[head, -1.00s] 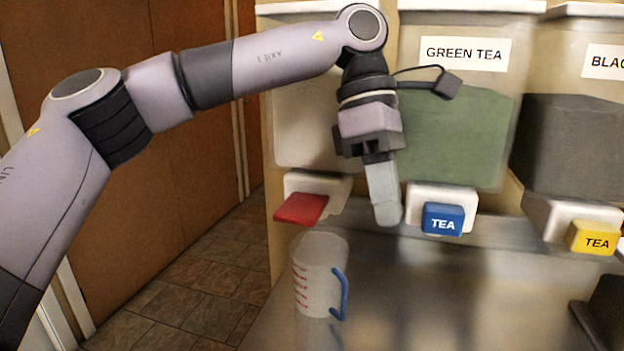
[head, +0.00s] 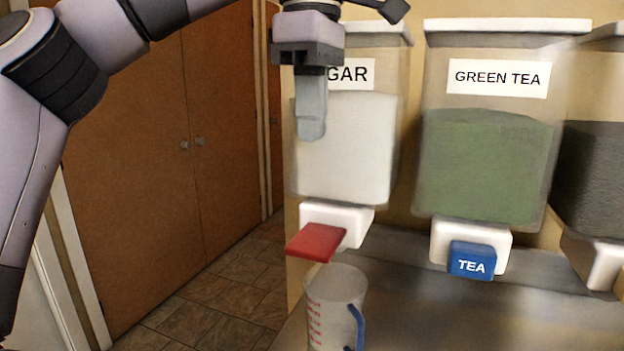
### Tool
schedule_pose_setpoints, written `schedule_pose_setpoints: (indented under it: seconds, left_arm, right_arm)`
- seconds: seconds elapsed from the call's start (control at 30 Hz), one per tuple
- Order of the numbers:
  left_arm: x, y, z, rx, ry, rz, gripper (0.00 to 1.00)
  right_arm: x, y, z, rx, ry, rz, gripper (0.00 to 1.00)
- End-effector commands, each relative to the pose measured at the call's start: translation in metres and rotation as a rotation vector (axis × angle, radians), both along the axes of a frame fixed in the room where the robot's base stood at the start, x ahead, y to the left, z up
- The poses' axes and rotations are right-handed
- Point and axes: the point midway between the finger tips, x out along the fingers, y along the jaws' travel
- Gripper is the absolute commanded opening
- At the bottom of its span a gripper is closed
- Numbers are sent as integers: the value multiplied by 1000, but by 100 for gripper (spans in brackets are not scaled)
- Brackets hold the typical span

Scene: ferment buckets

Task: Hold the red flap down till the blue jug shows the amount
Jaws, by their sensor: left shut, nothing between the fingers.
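The red flap (head: 316,242) sticks out from the white tap under the left bucket (head: 346,150), whose partly hidden label ends in "GAR" and which holds white contents. The clear jug (head: 330,300) with red marks and a blue handle (head: 357,327) stands on the counter below and slightly right of the flap. Its lower part is cut off by the picture edge, and I cannot make out any contents in it. My left gripper (head: 311,136) is shut and empty, pointing down in front of the bucket, well above the flap and apart from it. My right gripper is out of view.
A green tea bucket (head: 486,165) with a blue flap (head: 471,261) marked TEA stands to the right. Another dark-filled bucket (head: 598,180) is at the right edge. The metal counter (head: 430,315) is clear right of the jug. Brown doors (head: 170,160) stand at left.

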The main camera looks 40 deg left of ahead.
Motion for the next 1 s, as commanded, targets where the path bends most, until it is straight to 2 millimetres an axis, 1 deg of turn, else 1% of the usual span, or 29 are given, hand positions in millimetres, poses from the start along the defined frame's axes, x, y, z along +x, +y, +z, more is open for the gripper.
schedule_pose_setpoints:
  seconds: [0.03,0.17,0.5,0.57,0.6,0.8,1.0]
  left_arm:
    - [0,0,-9,-1,2,-2,0]
    - [0,0,-29,-1,2,0,0]
    - [0,0,-90,-2,4,-1,0]
    - [0,0,-100,-2,3,-2,0]
    - [0,0,-105,-1,2,0,0]
    - [0,0,-126,1,0,0,0]
    - [0,0,-135,-1,0,1,0]
  right_arm:
    - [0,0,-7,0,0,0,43]
    - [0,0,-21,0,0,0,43]
    - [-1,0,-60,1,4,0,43]
    - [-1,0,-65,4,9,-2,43]
    - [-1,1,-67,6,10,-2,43]
    - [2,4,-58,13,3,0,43]
    - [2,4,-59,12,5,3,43]
